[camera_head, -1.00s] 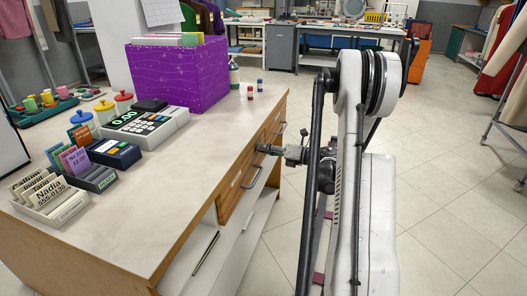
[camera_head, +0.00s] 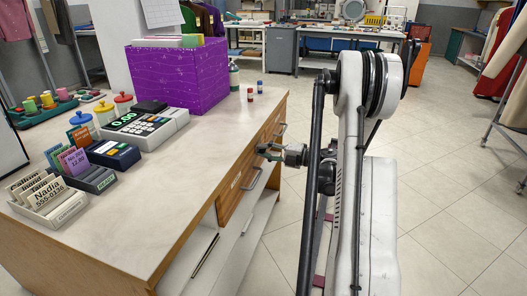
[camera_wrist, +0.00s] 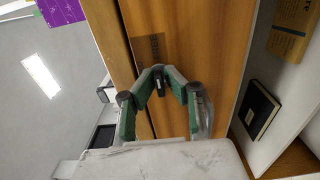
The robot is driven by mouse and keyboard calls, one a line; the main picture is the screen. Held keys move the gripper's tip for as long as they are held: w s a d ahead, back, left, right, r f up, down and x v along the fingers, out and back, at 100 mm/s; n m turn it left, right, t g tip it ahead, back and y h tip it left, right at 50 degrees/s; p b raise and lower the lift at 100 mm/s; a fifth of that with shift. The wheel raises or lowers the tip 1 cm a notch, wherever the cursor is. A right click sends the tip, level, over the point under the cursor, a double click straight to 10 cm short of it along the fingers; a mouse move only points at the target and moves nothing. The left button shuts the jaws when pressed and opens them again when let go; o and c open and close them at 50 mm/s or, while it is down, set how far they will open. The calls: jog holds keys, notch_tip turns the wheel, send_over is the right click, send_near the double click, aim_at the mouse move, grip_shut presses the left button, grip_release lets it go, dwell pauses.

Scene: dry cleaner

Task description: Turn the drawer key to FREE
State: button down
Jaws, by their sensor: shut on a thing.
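The wooden drawer front (camera_head: 233,192) is on the side of the counter, and its front (camera_wrist: 205,45) fills the middle of the wrist view. My gripper (camera_head: 262,152) is at the drawer front in the head view. In the wrist view my gripper (camera_wrist: 160,72) has its green-padded fingers drawn together at the tips, shut on a small dark piece, the key (camera_wrist: 160,86). The fingers hide most of the key and its lock. A brownish label plate (camera_wrist: 150,48) lies just beyond the fingertips; its lettering is unreadable, so the key's setting cannot be told.
The pale countertop (camera_head: 190,165) carries a purple box (camera_head: 180,72), a cash register (camera_head: 145,124) and card trays. A drawer handle (camera_head: 251,180) sticks out near my gripper. Open shelving beside the drawer holds a black notebook (camera_wrist: 258,109).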

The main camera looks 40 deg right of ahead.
dwell(0.3)
jog(key=c, duration=1.9)
grip_release()
jog(key=shift+s, duration=0.1)
jog(key=v, duration=1.2)
